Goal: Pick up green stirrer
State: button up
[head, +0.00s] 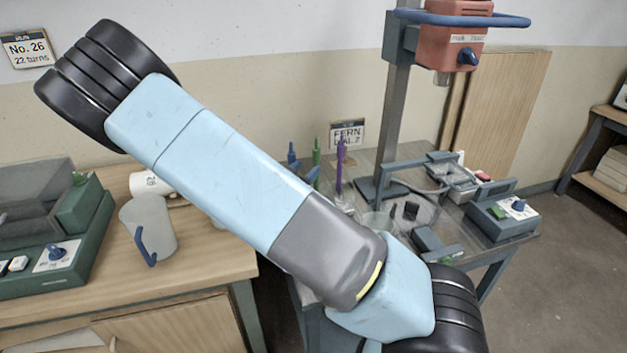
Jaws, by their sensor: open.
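The green stirrer (317,153) shows as a thin upright green handle at the back of the grey table, just beyond my blue arm. Its lower part is hidden. A purple stirrer (340,160) stands to its right, and a blue stirrer (291,153) stands to its left. What holds the stirrers is mostly hidden by my arm. My arm crosses the middle of the head view from upper left to lower right. My gripper is not in view, so I cannot tell where it is relative to the green stirrer.
A mixer stand with a red motor head (455,40) rises behind the grey table (520,238). A control box (502,217) sits at its right. On the wooden bench (200,265) at left are a white jug (150,226) and a green machine (50,262).

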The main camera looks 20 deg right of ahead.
aim_at(314, 159)
jog(key=shift+x, duration=2.9)
jog(key=shift+w+a+f, duration=0.1)
jog(key=shift+f, duration=0.05)
grip_shut()
notch_tip(314, 159, up, 19)
dwell(0.4)
jog(key=shift+g, duration=0.3)
